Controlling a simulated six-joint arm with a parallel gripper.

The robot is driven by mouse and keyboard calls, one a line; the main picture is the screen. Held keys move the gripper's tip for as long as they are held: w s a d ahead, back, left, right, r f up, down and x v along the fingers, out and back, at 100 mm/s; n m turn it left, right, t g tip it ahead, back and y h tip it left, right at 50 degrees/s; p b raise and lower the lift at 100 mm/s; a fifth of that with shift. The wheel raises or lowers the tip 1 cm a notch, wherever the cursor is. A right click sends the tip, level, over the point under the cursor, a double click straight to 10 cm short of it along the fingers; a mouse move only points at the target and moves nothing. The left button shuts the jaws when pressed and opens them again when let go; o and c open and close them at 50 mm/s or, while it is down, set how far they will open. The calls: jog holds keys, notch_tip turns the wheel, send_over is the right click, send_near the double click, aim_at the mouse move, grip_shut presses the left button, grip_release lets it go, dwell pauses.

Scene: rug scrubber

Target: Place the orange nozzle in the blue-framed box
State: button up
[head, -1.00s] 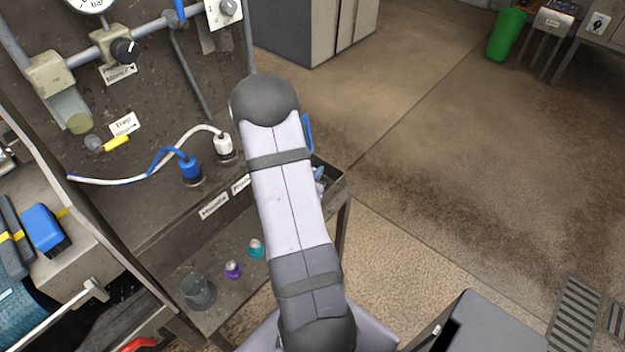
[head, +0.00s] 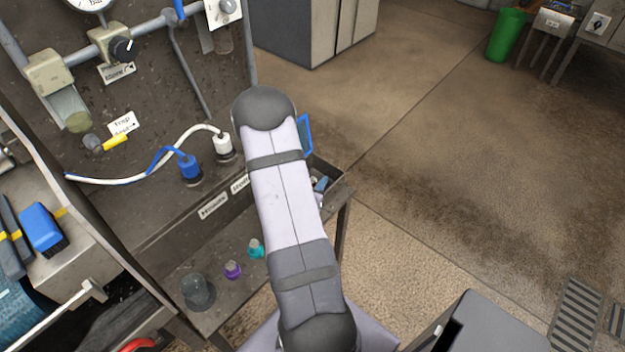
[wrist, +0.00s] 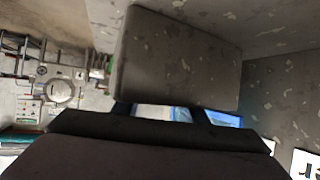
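A blue frame edge (head: 310,135), which looks like part of the blue-framed box, shows behind the right side of my arm in the head view. The rest of it is hidden by the arm. I cannot make out the orange nozzle in either view. My gripper is hidden behind my arm in the head view. In the wrist view, its dark parts (wrist: 160,112) fill the lower middle, with a large dark grey block shape above them. Bits of blue show through the gaps there. I cannot tell whether the fingers hold anything.
A bench stands at the left with a white plug (head: 222,143) and a blue plug (head: 189,168) on cables. A glass beaker (head: 197,291), a purple bottle (head: 232,270) and a teal bottle (head: 255,249) stand on a lower shelf.

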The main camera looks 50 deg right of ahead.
jog(key=shift+r, duration=0.15)
jog(key=p+v, duration=0.4)
jog(key=v, duration=0.8)
dwell(0.3)
